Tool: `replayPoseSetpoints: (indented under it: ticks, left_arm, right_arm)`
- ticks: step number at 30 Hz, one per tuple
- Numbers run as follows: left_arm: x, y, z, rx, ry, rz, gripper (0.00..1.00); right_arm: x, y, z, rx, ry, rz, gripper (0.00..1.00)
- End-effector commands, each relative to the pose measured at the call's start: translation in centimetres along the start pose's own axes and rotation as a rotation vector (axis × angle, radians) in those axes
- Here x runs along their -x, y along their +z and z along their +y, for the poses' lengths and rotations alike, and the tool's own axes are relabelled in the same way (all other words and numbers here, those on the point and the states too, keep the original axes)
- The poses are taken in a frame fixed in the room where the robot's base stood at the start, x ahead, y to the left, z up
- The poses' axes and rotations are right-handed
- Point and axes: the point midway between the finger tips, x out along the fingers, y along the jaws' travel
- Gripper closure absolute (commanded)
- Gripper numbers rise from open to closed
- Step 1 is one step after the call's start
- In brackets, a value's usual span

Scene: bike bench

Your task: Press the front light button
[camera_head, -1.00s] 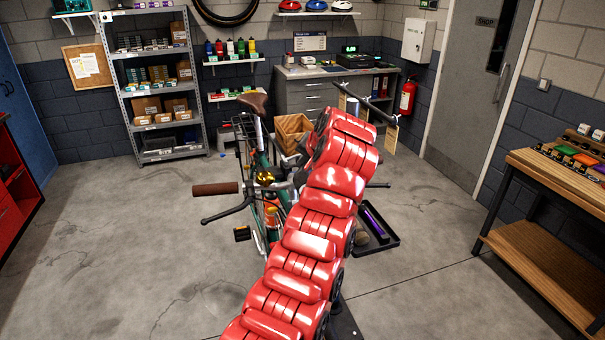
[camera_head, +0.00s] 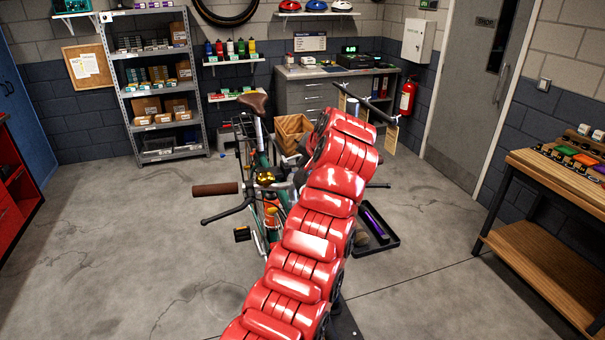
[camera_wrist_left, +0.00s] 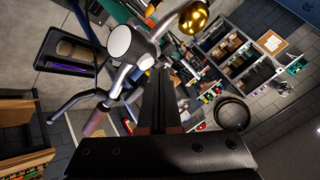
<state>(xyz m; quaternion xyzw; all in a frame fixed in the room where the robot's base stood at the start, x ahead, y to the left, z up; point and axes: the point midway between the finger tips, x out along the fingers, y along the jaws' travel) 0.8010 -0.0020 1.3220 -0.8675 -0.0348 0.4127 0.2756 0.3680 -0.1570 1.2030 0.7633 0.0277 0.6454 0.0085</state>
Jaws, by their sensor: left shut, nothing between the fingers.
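A bicycle with a brown-gripped handlebar (camera_head: 215,189) and a gold bell (camera_head: 265,178) stands in mid-floor. My red left arm crosses in front of it and covers part of the bar. In the head view my left gripper's fingers are hidden by the arm. In the left wrist view the left gripper (camera_wrist_left: 160,78) is shut and empty, its dark fingers pointing at the handlebar area. A pale round disc (camera_wrist_left: 122,42), possibly the front light, lies left of and beyond the fingertips. The gold bell (camera_wrist_left: 193,17) is above right. I cannot make out a button or any contact. My right gripper is out of view.
A black tray (camera_head: 384,244) with a purple item lies on the floor right of the bike. A wooden bench (camera_head: 560,180) stands at the right and a grey shelf (camera_head: 155,85) at the back left. Floor at left is clear.

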Motion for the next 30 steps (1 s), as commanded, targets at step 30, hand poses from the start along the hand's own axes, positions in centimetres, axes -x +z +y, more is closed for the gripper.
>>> replayPoseSetpoints:
  ticks: [30]
  left_arm:
    - [-0.6,0.5,0.5,0.0,0.0,0.0,1.0]
  right_arm:
    - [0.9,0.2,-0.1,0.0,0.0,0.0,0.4]
